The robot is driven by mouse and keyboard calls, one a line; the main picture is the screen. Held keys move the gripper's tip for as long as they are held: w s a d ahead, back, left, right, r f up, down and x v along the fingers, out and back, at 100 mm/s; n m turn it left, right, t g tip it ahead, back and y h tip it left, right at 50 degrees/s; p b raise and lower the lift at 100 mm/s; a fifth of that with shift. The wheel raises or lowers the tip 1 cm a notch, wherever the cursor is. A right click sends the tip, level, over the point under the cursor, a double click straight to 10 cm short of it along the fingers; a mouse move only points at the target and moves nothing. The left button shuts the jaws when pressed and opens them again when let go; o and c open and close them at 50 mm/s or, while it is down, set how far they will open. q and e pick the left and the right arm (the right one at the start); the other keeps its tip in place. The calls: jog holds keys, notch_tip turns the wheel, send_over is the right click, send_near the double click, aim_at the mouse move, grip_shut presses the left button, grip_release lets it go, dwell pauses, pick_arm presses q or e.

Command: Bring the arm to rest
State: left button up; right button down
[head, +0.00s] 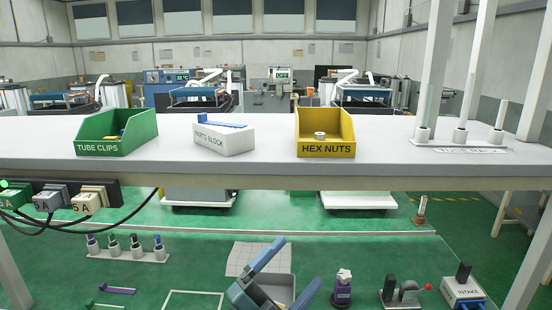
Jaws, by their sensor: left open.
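My left gripper (298,264) shows at the bottom centre of the head view. Its two blue-grey fingers are spread apart with nothing between them. The rest of my left arm is below the picture's edge. My right gripper is not in view.
A raised shelf (400,150) crosses the view, with a green clip bin (117,146), a white block (230,140), a yellow nut bin (326,147) and a tube rack (460,149).

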pick_arm(q)
jog(key=s+a+f+n+t+y, duration=0.1)
jog(key=a+f+n+y, duration=0.25)
jog(key=f+n, duration=0.2)
jog(key=a+f+n+t+y, duration=0.1)
jog(key=a+f+n+y, duration=0.25)
jog(key=f+y, duration=0.2)
jog(key=s+a+f+n+g+y, duration=0.3)
jog(key=s+a+f+n, duration=0.2)
jog(key=s+f, duration=0.4)
jog(key=s+a+f+n+g+y, duration=0.3)
jog(key=s+a+f+n, duration=0.3)
jog(key=f, duration=0.6)
jog(key=s+g, duration=0.1)
jog(key=s, duration=0.1)
jog(key=shift+s+a+f+y, duration=0.2)
jog(key=shift+s+f+y, duration=0.1)
jog(key=shift+s+y, duration=0.1)
